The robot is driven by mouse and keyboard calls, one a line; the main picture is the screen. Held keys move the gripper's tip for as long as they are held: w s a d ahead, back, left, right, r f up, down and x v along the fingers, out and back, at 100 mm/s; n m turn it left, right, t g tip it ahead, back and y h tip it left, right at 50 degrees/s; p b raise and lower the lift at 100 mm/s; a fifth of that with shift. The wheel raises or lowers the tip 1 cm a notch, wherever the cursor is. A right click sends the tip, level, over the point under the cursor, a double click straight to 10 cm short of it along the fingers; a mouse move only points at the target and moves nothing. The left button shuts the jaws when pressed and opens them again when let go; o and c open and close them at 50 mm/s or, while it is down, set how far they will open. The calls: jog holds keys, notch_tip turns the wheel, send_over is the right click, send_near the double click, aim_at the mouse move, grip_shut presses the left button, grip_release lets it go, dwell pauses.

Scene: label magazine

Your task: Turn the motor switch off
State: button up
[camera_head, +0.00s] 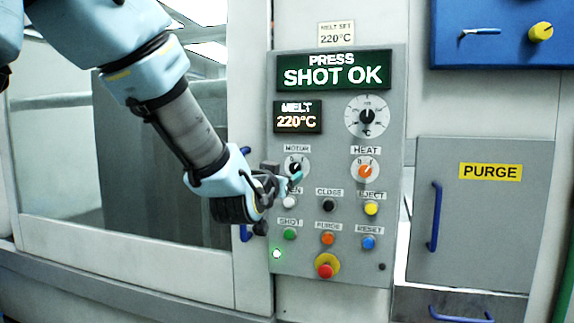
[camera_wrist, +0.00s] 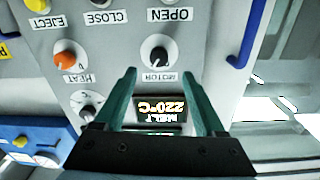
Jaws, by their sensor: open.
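The motor switch (camera_head: 294,167) is a black knob on a white dial under the MOTOR label on the grey control panel. In the wrist view the picture is upside down, and the motor switch (camera_wrist: 158,57) shows just beyond and between my fingertips. My gripper (camera_head: 290,178) is at the panel's left side, close to the switch and overlapping its lower edge in the head view. In the wrist view my gripper (camera_wrist: 157,74) has two green fingers spread apart with nothing between them. I cannot tell whether they touch the knob, nor its pointer direction.
The orange heat knob (camera_head: 365,171) is right of the motor switch. Several push buttons lie below, including the black close button (camera_head: 328,206) and red emergency button (camera_head: 327,266). The temperature dial (camera_head: 367,116) is above. A blue door handle (camera_head: 245,190) is close to my gripper's left.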

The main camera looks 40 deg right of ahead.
aim_at(294, 168)
jog(key=p+x, duration=0.3)
jog(key=x, duration=0.4)
jog(key=shift+w+d, duration=0.1)
jog(key=shift+d, duration=0.2)
grip_shut()
